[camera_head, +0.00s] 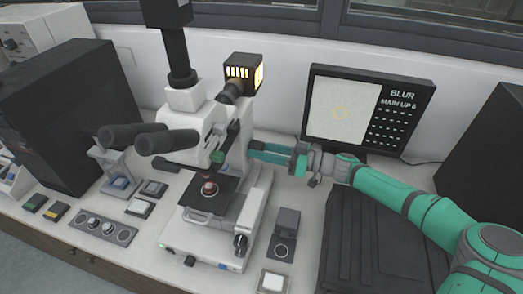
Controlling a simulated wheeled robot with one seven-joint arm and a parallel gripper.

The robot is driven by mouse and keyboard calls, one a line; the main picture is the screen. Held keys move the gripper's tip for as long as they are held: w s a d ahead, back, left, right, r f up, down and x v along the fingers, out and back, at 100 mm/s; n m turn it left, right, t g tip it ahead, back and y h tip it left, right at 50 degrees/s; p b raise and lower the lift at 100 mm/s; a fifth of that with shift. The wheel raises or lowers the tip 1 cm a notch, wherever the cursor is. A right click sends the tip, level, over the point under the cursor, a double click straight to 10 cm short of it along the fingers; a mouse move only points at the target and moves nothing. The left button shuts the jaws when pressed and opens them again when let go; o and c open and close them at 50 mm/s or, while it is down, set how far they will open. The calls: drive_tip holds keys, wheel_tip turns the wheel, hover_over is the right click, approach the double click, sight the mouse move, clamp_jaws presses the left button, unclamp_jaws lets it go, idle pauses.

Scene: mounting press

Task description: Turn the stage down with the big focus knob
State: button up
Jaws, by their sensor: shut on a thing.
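The white microscope (255,185) stands upright on the bench, with its dark stage (208,193) under the objective and a small reddish sample on it. A dark round knob (240,243) with pale marks is low on the right side of its base; I take it for the big focus knob. My gripper (253,152), with green fingers, reaches in from the right at the microscope's upright column, well above and behind that knob. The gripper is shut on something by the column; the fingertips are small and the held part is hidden. My gripper is apart from the low knob.
A monitor (368,108) behind my arm reads "BLUR" and "MAIN UP 6". A dark box (60,115) stands at left. A knob panel (100,228) and small blocks lie in front of it. A small dark device (285,232) and a white-topped block (272,281) stand right of the microscope.

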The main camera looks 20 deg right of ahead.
sight(248, 140)
drive_tip(key=shift+a, duration=0.25)
drive_tip(key=o, duration=1.1)
drive_tip(key=shift+d, duration=0.1)
drive_tip(key=shift+r, duration=0.5)
drive_tip(key=r, duration=0.2)
drive_tip(key=shift+s+r, duration=0.2)
drive_tip(key=shift+r, duration=0.15)
drive_tip(key=s+a+r, duration=0.1)
drive_tip(key=s+r, duration=0.2)
drive_tip(key=s, duration=0.1)
drive_tip(key=s+a+r, duration=0.1)
drive_tip(key=s+r, duration=0.2)
drive_tip(key=s, duration=0.1)
drive_tip(key=s+a+r, duration=0.1)
drive_tip(key=s+r, duration=0.2)
drive_tip(key=s, duration=0.2)
drive_tip(key=shift+a+r, duration=0.15)
drive_tip(key=shift+a, duration=0.25)
